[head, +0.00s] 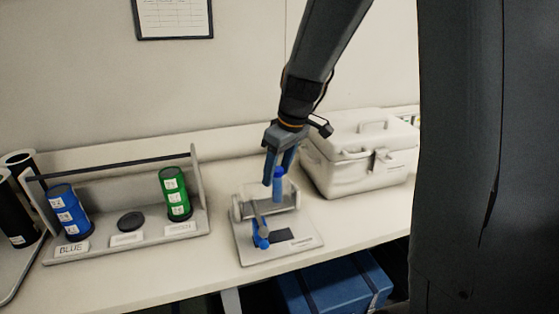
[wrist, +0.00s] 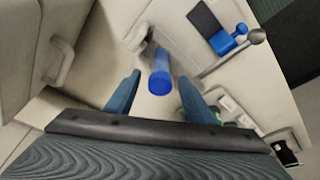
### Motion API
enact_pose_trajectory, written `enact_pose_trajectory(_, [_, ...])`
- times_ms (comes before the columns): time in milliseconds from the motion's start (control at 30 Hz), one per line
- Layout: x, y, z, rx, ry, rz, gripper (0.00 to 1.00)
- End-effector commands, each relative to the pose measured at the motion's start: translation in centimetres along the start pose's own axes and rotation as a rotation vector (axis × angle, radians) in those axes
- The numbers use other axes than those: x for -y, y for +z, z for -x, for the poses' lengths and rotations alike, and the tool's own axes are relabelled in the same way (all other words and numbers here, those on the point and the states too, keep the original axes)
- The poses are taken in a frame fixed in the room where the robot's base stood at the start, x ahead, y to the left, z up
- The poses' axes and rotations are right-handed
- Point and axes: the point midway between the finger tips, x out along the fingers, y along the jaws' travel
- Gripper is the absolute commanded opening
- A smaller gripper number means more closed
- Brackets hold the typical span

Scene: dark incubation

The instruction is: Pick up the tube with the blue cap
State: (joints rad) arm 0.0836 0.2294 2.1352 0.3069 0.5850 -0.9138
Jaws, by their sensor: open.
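The tube with the blue cap (head: 279,174) stands upright in a pale holder (head: 251,206) on a flat base plate on the bench. Its lower part is hidden by the holder in the head view. In the wrist view the blue cap (wrist: 159,83) shows in the gap between my fingers, pointing toward the camera. My gripper (head: 278,176) is above the holder, pointing down and open, with its blue-grey fingers either side of the cap. In the wrist view my gripper (wrist: 158,95) holds nothing; I cannot tell whether either finger touches the cap.
A blue part (head: 262,232) sits at the front of the plate, beside a dark panel (head: 293,237). A white lidded case (head: 359,155) stands close on the right. On the left, a rack (head: 130,252) holds a blue container (head: 69,211) and a green one (head: 175,193).

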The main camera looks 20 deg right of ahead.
Motion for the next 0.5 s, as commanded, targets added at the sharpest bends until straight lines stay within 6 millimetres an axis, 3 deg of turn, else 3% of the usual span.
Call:
enact_pose_trajectory(300, [0.0, 0.02, -0.28, 0.0, 0.0, 0.0, 0.49])
enact_pose_trajectory(500, [0.0, 0.03, -0.27, 0.0, 0.0, -0.001, 0.15])
